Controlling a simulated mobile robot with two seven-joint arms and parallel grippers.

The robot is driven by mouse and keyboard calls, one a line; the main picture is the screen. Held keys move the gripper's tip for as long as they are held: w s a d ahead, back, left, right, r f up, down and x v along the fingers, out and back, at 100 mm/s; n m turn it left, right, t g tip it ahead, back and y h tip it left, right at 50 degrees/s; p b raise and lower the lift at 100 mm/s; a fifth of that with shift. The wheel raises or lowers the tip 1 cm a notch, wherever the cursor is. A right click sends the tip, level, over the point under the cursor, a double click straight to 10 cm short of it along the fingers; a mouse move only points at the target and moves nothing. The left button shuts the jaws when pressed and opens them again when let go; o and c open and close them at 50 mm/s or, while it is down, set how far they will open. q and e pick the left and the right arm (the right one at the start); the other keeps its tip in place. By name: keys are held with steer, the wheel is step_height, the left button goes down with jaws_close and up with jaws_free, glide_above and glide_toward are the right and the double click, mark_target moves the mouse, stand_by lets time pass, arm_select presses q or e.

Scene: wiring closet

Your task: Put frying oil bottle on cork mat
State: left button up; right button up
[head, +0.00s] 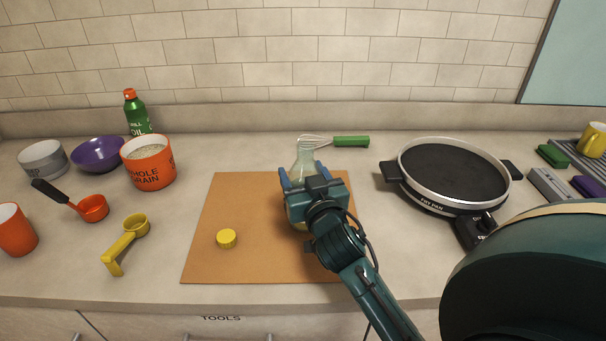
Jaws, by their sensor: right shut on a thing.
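A clear glass bottle (304,157) with a narrow neck and something yellowish low inside, which I take for the frying oil bottle, is upright over the right half of the cork mat (205,248). My right gripper (299,180) is shut on it from the front and hides most of its body. I cannot tell whether its base touches the mat. The mat is a flat orange-brown rectangle on the counter. A yellow cap (227,238) lies on its left half. My left gripper is not in view.
A whisk with a green handle (350,141) lies behind the mat, and a frying pan (452,174) stands to the right. At left are an orange canister (148,162), a green oil bottle (137,114), a purple bowl (98,153) and a yellow scoop (125,242).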

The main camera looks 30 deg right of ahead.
steer(key=shift+f, duration=0.15)
steer(key=o, duration=1.2)
steer(key=shift+c, duration=0.2)
steer(key=shift+r, duration=0.25)
steer(key=b+v, duration=0.2)
steer(key=v, duration=1)
